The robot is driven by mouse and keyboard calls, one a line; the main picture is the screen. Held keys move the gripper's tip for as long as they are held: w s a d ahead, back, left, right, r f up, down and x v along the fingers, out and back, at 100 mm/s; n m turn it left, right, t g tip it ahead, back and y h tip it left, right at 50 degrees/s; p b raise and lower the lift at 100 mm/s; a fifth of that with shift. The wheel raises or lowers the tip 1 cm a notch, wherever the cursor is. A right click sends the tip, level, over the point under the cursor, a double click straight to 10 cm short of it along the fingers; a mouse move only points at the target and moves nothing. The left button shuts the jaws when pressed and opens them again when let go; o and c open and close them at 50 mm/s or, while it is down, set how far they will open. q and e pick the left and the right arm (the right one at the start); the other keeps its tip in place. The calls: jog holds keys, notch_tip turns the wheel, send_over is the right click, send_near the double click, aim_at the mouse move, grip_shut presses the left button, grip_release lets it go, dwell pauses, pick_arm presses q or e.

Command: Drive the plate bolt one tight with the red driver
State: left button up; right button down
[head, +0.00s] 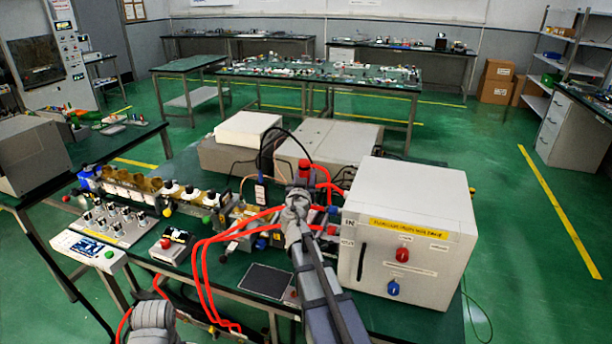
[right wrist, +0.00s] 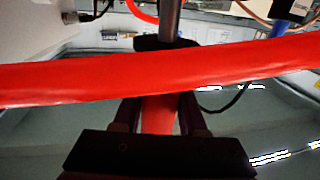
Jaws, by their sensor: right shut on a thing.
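My right gripper (head: 298,200) is over the middle of the bench, left of the big white box. In the right wrist view its two dark fingers (right wrist: 158,104) are shut on the red driver (right wrist: 160,120). The driver's red handle shows between the fingers, with a dark collar and a grey shaft pointing to the top of the picture. A thick red hose crosses in front of the handle and hides part of it. The driver's tip is out of the wrist view. I cannot make out plate bolt one in either view. Part of my left arm shows at the lower left; its gripper does not.
The white box (head: 408,225) with red and blue knobs stands right of my right arm. Red hoses (head: 200,262) loop across the bench front. A dark square pad (head: 265,280) and a small display panel (head: 85,246) lie nearer the front edge.

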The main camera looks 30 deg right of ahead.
jog(key=shift+f, duration=0.1)
dwell(0.4)
jog(key=shift+f+b, duration=2.9)
jog(key=shift+b, duration=0.05)
jog(key=shift+f+b, duration=0.9)
dwell(0.8)
jog(key=shift+r, duration=0.15)
dwell(1.0)
jog(key=shift+r+p, duration=4.4)
jog(key=shift+p, duration=0.15)
